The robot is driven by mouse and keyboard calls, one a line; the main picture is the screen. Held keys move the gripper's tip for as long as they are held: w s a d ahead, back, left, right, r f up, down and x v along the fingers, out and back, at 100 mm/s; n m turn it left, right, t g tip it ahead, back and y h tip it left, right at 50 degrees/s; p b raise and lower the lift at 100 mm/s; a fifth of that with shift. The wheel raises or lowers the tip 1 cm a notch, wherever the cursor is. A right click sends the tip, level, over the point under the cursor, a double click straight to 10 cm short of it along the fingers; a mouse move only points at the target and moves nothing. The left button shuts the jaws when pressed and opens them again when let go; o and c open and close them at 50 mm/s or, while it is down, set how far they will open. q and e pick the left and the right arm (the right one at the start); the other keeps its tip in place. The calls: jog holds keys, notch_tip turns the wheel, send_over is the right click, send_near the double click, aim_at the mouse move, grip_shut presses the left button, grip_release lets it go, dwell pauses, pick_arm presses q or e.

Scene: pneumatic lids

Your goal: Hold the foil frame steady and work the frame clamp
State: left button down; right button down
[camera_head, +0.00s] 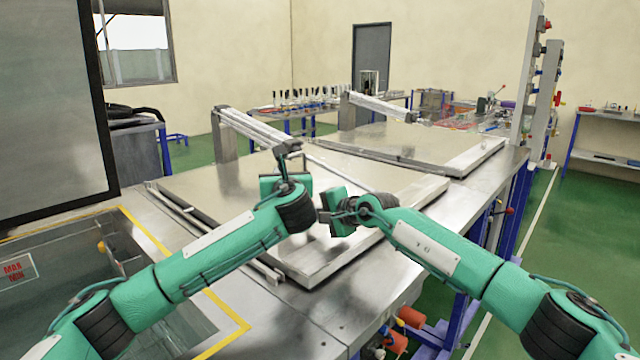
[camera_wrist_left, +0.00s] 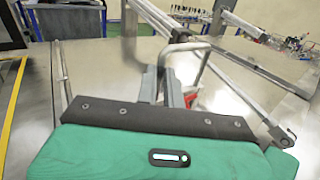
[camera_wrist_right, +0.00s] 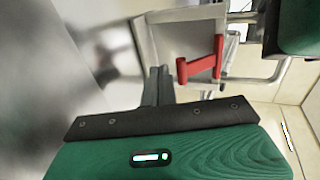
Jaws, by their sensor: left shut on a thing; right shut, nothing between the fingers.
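The foil frame (camera_wrist_left: 182,38), a bent grey metal tube, stands ahead of my left gripper (camera_wrist_left: 164,82). That gripper is shut on the tube; the exact contact is partly hidden by the fingers. The right wrist view shows the foil frame (camera_wrist_right: 150,38) with a flat panel inside. The frame clamp (camera_wrist_right: 200,68), a red lever with a bar, sits on its near edge. My right gripper (camera_wrist_right: 157,86) is shut and empty, just left of the red lever and apart from it. In the head view, my grippers hide most of the frame.
A large flat metal lid (camera_head: 240,192) lies on the bench beneath both grippers. A second lid (camera_head: 400,142) lies beyond, with a metal arm above. At the left is an open tank (camera_head: 70,270) with a yellow border. Green floor is clear at the right.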

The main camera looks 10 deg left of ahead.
jog(key=shift+r, duration=0.15)
dwell(0.7)
jog(key=shift+r, duration=0.7)
jog(key=shift+s+d+f, duration=0.15)
jog(key=shift+s+d, duration=0.2)
jog(key=shift+d, duration=0.2)
jog(key=shift+s+d+f, duration=0.2)
jog(key=shift+s+d, duration=0.15)
jog(key=shift+d, duration=0.2)
jog(key=shift+s+d+f, duration=0.15)
jog(key=shift+s+d, duration=0.2)
jog(key=shift+d, duration=0.2)
jog(key=v, duration=1)
jog(key=shift+f, duration=0.3)
jog(key=shift+s+d, duration=0.1)
